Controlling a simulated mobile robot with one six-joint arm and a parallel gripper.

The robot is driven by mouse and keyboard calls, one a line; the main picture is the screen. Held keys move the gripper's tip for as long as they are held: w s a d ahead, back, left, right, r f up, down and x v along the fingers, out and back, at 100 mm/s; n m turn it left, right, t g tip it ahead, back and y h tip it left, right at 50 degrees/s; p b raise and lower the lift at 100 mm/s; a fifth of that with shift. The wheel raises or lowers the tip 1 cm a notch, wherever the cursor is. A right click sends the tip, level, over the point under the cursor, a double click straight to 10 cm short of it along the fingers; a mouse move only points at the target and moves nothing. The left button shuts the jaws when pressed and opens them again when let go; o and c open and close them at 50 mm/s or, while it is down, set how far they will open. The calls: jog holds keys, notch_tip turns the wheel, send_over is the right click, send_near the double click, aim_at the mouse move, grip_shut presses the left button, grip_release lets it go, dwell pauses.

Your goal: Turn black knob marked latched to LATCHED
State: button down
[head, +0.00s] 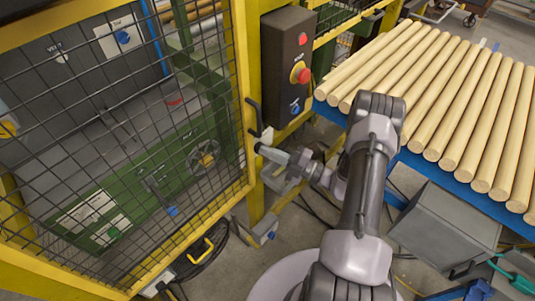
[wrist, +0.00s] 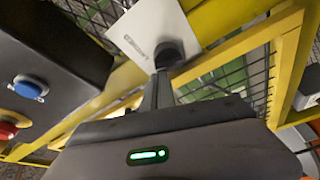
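The black knob (wrist: 171,52) sits on a pale plate (wrist: 150,30) in the wrist view. Lettering on the plate is blurred and sideways, so I cannot read it or tell the knob's setting. My gripper (wrist: 160,72) points at the knob, its dark narrow fingers close together and their tips at the knob's lower edge. I cannot tell whether they grip it or only overlap it in the picture. In the head view my gripper (head: 260,148) is beside the yellow post, below a black handle; the knob is not clear there.
A dark control box (head: 287,65) with red and blue buttons is close above my gripper; its blue button (wrist: 30,87) shows in the wrist view. The yellow mesh guard (head: 120,140) stands to the left. Wooden rods (head: 440,90) lie on a blue-framed rack to the right.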

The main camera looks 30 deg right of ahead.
jog(key=m, duration=0.2)
jog(key=m+t, duration=0.1)
jog(key=shift+w+d+m+t, duration=0.15)
jog(key=shift+d+m+t, duration=0.15)
jog(key=shift+d+m, duration=0.1)
jog(key=shift+r, duration=0.15)
dwell(0.5)
